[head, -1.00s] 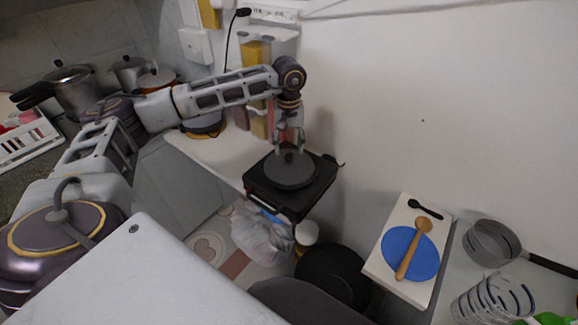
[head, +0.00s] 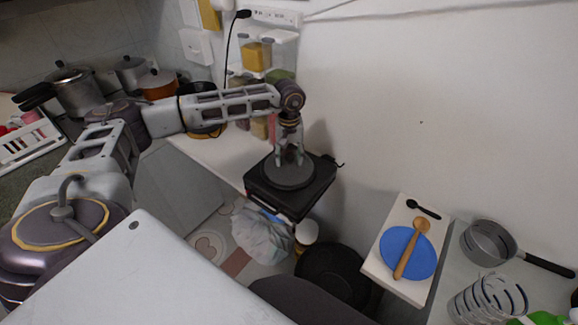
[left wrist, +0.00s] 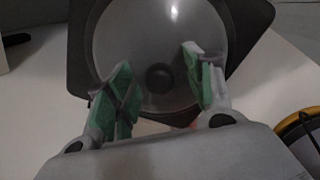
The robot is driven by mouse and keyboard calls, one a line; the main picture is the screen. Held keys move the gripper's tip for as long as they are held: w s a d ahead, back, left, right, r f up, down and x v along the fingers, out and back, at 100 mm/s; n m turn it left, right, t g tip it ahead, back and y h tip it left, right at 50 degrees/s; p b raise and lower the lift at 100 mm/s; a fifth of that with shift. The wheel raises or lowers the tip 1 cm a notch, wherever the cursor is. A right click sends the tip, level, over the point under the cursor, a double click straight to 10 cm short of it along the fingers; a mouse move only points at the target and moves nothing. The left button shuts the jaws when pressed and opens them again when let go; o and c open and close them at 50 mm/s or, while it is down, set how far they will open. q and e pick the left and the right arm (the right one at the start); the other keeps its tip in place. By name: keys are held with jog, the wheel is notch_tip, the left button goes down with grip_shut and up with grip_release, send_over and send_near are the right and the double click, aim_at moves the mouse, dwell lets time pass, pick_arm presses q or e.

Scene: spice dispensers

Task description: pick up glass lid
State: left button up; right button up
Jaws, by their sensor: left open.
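The glass lid (head: 289,176) is a round, dark grey disc lying on a black square cooker at the end of the white counter. In the left wrist view the glass lid (left wrist: 160,35) looks glossy, with a round dark knob (left wrist: 159,77) at its middle. My left gripper (head: 289,162) is open, pointing down just over the lid. In the left wrist view its two green-padded fingers (left wrist: 158,85) stand on either side of the knob with gaps, and nothing is held. In the head view the fingers hide the knob. My right gripper is not in view.
The black cooker (head: 318,184) stands close to the wall. Spice dispensers (head: 268,52) hang on the wall behind my left arm. A white board with a blue plate (head: 408,254) and a grey pan (head: 490,243) are at the right.

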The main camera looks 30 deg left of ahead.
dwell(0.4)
pick_arm(q)
grip_shut()
